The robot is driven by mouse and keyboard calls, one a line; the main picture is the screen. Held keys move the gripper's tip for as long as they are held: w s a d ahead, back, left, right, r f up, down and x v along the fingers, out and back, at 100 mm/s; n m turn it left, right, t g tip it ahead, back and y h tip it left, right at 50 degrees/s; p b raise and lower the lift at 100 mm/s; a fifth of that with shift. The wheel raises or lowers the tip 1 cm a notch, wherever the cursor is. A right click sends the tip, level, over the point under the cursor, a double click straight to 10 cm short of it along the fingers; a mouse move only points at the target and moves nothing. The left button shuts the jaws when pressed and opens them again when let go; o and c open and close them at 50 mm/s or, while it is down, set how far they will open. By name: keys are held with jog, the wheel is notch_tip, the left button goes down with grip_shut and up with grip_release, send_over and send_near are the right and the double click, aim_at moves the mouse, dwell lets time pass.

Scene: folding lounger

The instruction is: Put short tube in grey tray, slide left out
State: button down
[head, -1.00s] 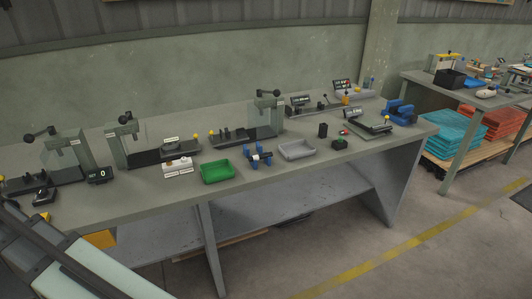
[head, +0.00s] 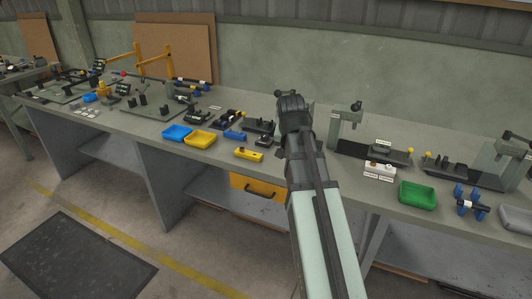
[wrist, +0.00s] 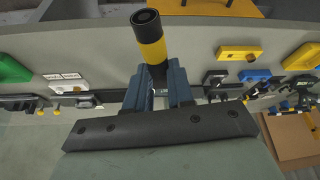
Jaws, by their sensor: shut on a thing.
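My gripper (wrist: 158,78) is shut on a short black tube with a yellow band (wrist: 152,48) in the wrist view. The tube's open round end points up in that picture, and its lower part is hidden between the fingers. In the head view my gripper (head: 292,108) is over the bench, seen from behind, and its fingertips and the tube cannot be made out. The grey tray (head: 515,218) is cut by the right edge of the head view. A fixture with a dark slide bed and yellow knob (head: 370,152) stands right of my arm.
A green tray (head: 417,195) and a blue stand holding a tube (head: 469,205) lie between my arm and the grey tray. A white labelled block (head: 379,170) sits before the fixture. Blue (head: 177,132) and yellow (head: 200,139) trays and a yellow block (head: 249,154) are left.

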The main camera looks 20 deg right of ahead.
jog(key=s+d+f+m+h, duration=0.15)
jog(key=s+d, duration=0.25)
jog(key=d, duration=0.6)
jog(key=s+d+m+y, duration=0.1)
jog(key=s+d+m, duration=0.15)
jog(key=d, duration=0.65)
jog(key=n+y, duration=0.3)
jog(key=n, duration=0.8)
send_near(516, 219)
notch_tip(516, 219, up, 2)
jog(key=w, duration=0.2)
jog(key=shift+t, duration=0.4)
jog(key=shift+s+a+f, duration=0.1)
jog(key=shift+f, duration=1.65)
jog(key=shift+s+a+f, duration=0.1)
jog(key=shift+f, duration=1.65)
jog(key=shift+f, duration=0.55)
